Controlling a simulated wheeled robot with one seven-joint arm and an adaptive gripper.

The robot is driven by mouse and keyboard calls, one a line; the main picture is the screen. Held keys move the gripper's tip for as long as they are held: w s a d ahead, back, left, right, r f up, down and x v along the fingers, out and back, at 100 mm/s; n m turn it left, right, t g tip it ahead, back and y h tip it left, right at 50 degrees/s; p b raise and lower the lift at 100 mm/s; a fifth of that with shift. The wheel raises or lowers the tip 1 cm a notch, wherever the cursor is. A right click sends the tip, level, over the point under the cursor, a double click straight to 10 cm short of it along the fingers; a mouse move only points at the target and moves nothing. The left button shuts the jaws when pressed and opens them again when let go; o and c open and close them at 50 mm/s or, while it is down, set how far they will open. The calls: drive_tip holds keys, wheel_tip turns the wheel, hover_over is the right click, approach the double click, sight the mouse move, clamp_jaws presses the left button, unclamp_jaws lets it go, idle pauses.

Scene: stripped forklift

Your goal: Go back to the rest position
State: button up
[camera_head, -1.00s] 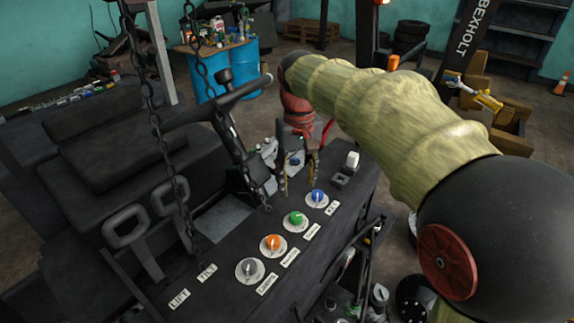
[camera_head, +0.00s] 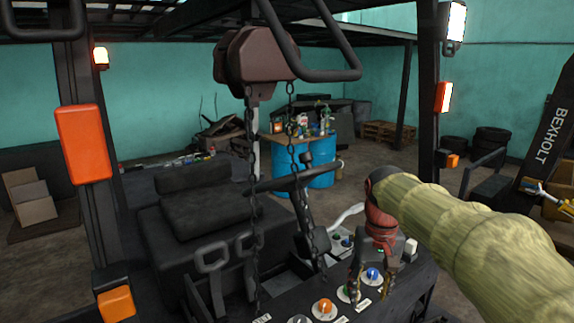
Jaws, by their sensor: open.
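My gripper (camera_head: 367,290) hangs below my red wrist over the right part of the dark control panel (camera_head: 281,304). Its fingers point down and are open, with nothing seen between them. The blue knob (camera_head: 373,274) and the green knob (camera_head: 345,293) show close around the fingers; I cannot tell whether they touch. The orange knob (camera_head: 324,308) is to the left, and the grey knob (camera_head: 298,320) is cut by the bottom edge. My arm comes in from the right.
The steering wheel (camera_head: 293,178) and a hanging chain (camera_head: 252,200) stand left of my gripper. A chain hoist (camera_head: 255,62) hangs above. The black seat (camera_head: 200,215) is at the left. Blue drums (camera_head: 322,165) stand behind. Forklift posts flank the view.

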drive_tip(key=s+f+t+b, duration=0.5)
drive_tip(key=s+f+b, duration=1.5)
drive_tip(key=s+f, duration=0.2)
drive_tip(key=shift+f, duration=0.65)
